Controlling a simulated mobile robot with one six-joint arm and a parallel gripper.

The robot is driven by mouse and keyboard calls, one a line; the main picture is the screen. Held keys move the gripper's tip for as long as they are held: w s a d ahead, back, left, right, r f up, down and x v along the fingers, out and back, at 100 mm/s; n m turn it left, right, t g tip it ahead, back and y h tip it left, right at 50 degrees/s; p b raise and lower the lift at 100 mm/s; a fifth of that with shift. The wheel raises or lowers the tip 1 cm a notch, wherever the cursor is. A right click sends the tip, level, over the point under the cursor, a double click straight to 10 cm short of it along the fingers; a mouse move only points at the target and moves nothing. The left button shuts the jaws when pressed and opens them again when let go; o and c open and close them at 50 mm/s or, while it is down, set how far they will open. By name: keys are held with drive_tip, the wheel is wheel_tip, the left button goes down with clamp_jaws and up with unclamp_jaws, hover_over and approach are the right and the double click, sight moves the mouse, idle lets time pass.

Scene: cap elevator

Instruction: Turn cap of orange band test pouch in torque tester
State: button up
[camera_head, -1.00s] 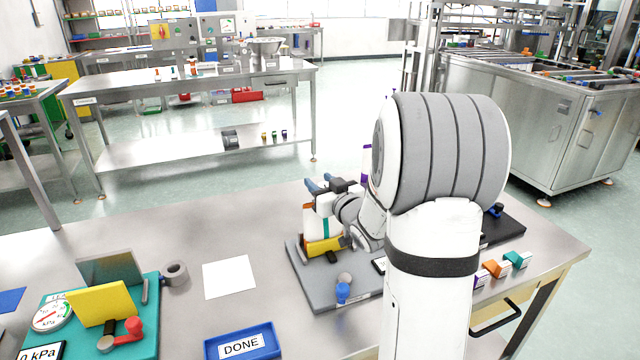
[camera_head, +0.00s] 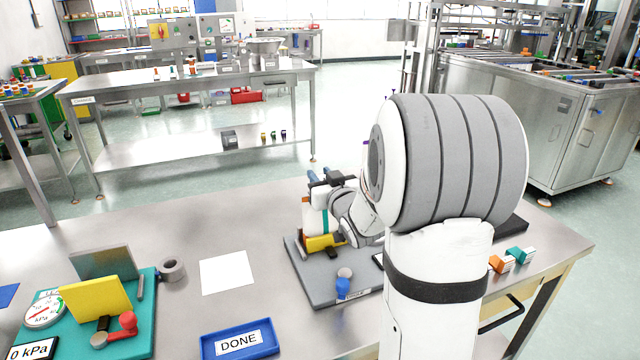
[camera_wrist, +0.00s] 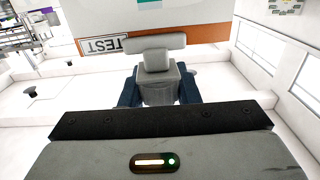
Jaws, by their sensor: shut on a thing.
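The test pouch (camera_head: 310,218), white with an orange band and a teal patch, stands upright in the torque tester (camera_head: 312,283), a grey plate with a yellow clamp (camera_head: 323,243). In the wrist view, the pouch's orange band (camera_wrist: 205,35) and TEST label fill the top. A grey cap (camera_wrist: 156,78) lies below the band, between my dark blue fingers. My gripper (camera_head: 320,177) is at the top of the pouch, shut on the cap. The cap is too small to make out in the head view. My arm hides the tester's right part.
A blue lever with a grey ball (camera_head: 344,284) stands at the plate's front. A blue DONE tray (camera_head: 238,340), a white sheet (camera_head: 227,275) and a teal pressure station (camera_head: 140,343) lie to the left. Orange and teal clips (camera_head: 508,260) lie at the right.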

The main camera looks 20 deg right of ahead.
drive_tip(key=m+h+b, duration=0.1)
drive_tip(key=b, duration=0.1)
drive_tip(key=m+h+b, duration=0.1)
drive_tip(key=h, duration=0.1)
drive_tip(key=shift+f+b, duration=0.35)
drive_tip(key=shift+b, duration=0.05)
drive_tip(key=m+g+h+b, duration=0.1)
drive_tip(key=m+h, duration=0.1)
drive_tip(key=h, duration=0.1)
drive_tip(key=shift+r+b, duration=0.2)
drive_tip(key=shift+b, duration=0.2)
drive_tip(key=shift+s+d+r+m+g+h+p, duration=0.15)
drive_tip(key=shift+m+g+h+p, duration=0.2)
drive_tip(key=shift+m+h, duration=0.35)
drive_tip(key=shift+w+d+r+m+g+h+p, duration=0.1)
drive_tip(key=shift+m+g+h+p, duration=0.25)
drive_tip(key=shift+h, duration=0.65)
drive_tip(key=shift+s+d+m+g+h+p, duration=0.1)
drive_tip(key=shift+m+g+h+p, duration=0.5)
drive_tip(key=shift+m+h, duration=0.25)
drive_tip(key=shift+d+f+h, duration=0.1)
drive_tip(key=shift+h, duration=0.25)
drive_tip(key=o, duration=1)
